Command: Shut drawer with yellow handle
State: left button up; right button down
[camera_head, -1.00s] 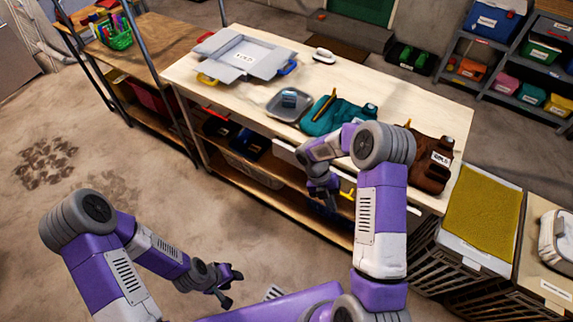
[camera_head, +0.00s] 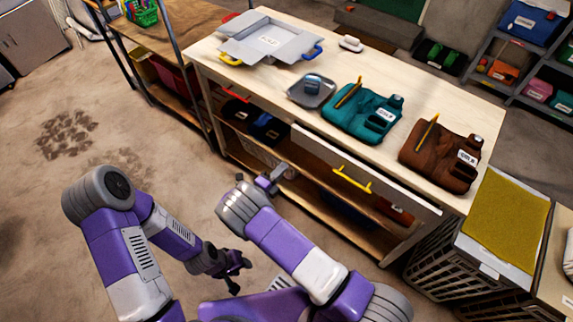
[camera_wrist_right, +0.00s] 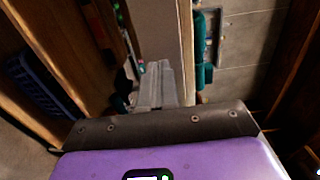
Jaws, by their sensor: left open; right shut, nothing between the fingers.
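The drawer (camera_head: 325,160) with the yellow handle (camera_head: 352,181) is under the right part of the workbench in the head view. Its pale upper edge stands out past the tabletop's front edge, so it looks partly open; how deep is hard to tell. My right gripper (camera_head: 273,179) is shut and empty, in front of the bench, left of the yellow handle and apart from it. Its grey fingers also show in the right wrist view (camera_wrist_right: 156,85). My left gripper (camera_head: 236,271) is open and empty, low over the floor, away from the bench.
A red handle (camera_head: 237,93) is further left on the bench. The tabletop (camera_head: 430,100) carries a grey box (camera_head: 268,42), a grey tray (camera_head: 325,97), a teal bag (camera_head: 350,122) and a brown bag (camera_head: 430,165). Black crates (camera_head: 440,255) stand right of the bench. Floor at left is clear.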

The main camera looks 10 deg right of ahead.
aim_at(307, 142)
pick_arm(q)
jog(key=shift+f+b, duration=0.75)
jog(key=shift+f, duration=0.05)
pick_arm(e)
jog(key=x, duration=1.2)
jog(key=shift+d, duration=0.15)
jog(key=b+x, duration=0.3)
jog(key=x, duration=0.3)
jog(key=shift+w+d+f, duration=0.1)
jog(key=shift+d+f, duration=0.05)
pick_arm(q)
notch_tip(307, 142, down, 3)
jog(key=shift+s+a+f, duration=0.1)
pick_arm(e)
jog(key=shift+r, duration=0.35)
jog(key=shift+d, duration=0.1)
jog(key=shift+r, duration=0.1)
jog(key=shift+s+a, duration=0.2)
jog(key=shift+a, duration=0.25)
pick_arm(q)
jog(key=r+p, duration=0.2)
jog(key=r, duration=0.1)
jog(key=shift+s+p, duration=0.35)
jog(key=shift+s, duration=0.05)
pick_arm(e)
jog(key=v, duration=1.3)
jog(key=shift+s+a+f, duration=0.2)
jog(key=shift+f, duration=0.2)
